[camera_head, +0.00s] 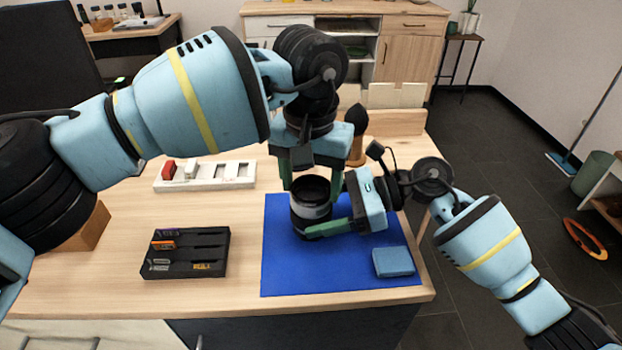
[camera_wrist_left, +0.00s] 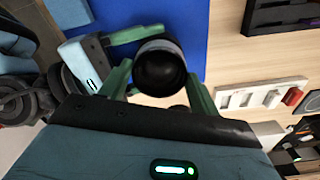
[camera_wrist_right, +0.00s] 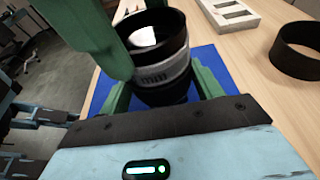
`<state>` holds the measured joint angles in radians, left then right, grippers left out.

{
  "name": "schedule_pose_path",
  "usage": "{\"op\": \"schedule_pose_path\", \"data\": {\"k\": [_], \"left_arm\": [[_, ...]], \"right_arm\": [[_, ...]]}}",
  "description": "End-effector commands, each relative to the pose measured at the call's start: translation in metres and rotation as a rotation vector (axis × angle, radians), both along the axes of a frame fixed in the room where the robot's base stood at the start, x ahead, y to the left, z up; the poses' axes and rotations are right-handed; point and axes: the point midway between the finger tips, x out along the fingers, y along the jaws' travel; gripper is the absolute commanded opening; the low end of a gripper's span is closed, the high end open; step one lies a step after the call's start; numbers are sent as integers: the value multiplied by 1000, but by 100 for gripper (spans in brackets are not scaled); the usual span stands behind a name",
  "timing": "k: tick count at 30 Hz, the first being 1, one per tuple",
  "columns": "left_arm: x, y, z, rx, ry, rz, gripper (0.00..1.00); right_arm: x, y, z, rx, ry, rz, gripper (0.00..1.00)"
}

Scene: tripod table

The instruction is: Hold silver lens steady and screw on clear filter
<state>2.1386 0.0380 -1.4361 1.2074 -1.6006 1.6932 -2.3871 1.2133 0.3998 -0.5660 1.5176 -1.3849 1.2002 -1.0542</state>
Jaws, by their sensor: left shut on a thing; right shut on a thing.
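The silver lens (camera_head: 311,212) stands upright on the blue mat (camera_head: 285,275), black with a silver band. My right gripper (camera_head: 318,222) is shut around its lower body from the right; the right wrist view shows a finger on either side of the lens (camera_wrist_right: 163,72). My left gripper (camera_head: 313,181) points down from above, its fingers on either side of the lens top. It is shut on the dark rim there, which appears to be the clear filter (camera_wrist_right: 158,22). The glass itself cannot be made out. The left wrist view looks into the dark round opening between the fingers.
A black slotted tray (camera_head: 147,262) lies left of the mat. A white slotted holder (camera_head: 205,185) with a red piece stands behind it. A blue cloth-like block (camera_head: 393,262) lies on the mat's right. A black ring (camera_wrist_right: 292,52) lies on the table beyond the lens.

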Motion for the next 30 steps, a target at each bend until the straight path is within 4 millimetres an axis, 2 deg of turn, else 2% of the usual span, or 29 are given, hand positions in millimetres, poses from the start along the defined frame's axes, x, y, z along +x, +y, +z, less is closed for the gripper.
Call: {"op": "schedule_pose_path", "data": {"k": [7,16,26,30], "left_arm": [[-1,0,-5,4,5,-14,28],[0,1,-5,3,7,-239,28],[0,1,-6,4,8,-266,28],[0,1,-6,4,9,-348,28]], "right_arm": [[-1,2,1,3,-1,7,52],[-2,2,1,3,-2,7,52],[-1,2,1,3,-1,7,52],[-1,1,1,2,-1,7,52]]}}
